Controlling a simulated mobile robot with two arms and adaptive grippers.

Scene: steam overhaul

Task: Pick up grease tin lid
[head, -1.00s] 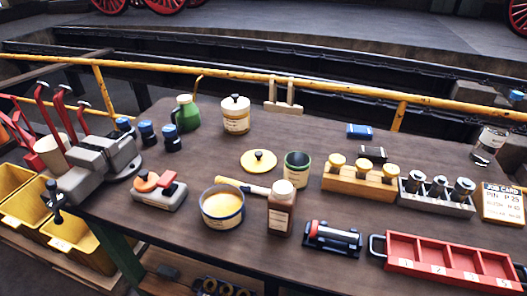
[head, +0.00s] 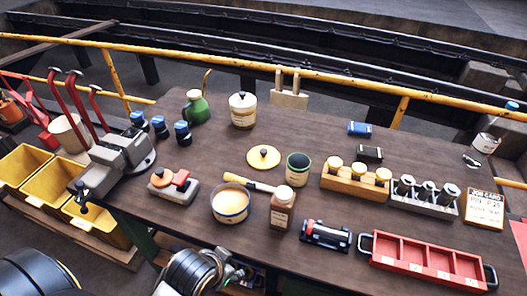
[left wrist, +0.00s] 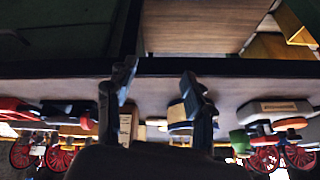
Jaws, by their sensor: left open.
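The grease tin lid (head: 263,157), a yellow disc with a dark knob, lies flat on the workbench (head: 330,135) in the head view. The open grease tin (head: 231,204), filled with pale yellow grease, stands nearer the front edge, with a brush (head: 248,184) beside it. My left gripper (left wrist: 160,82) shows in the left wrist view with two fingers apart and nothing between them. Bench objects appear beyond it, upside down, and I cannot make out the lid there. My left arm is low at the bottom of the head view, short of the bench. My right gripper is not in view.
A vise (head: 118,160) is at left and a red tray (head: 425,262) at front right. Bare bench lies left of the lid.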

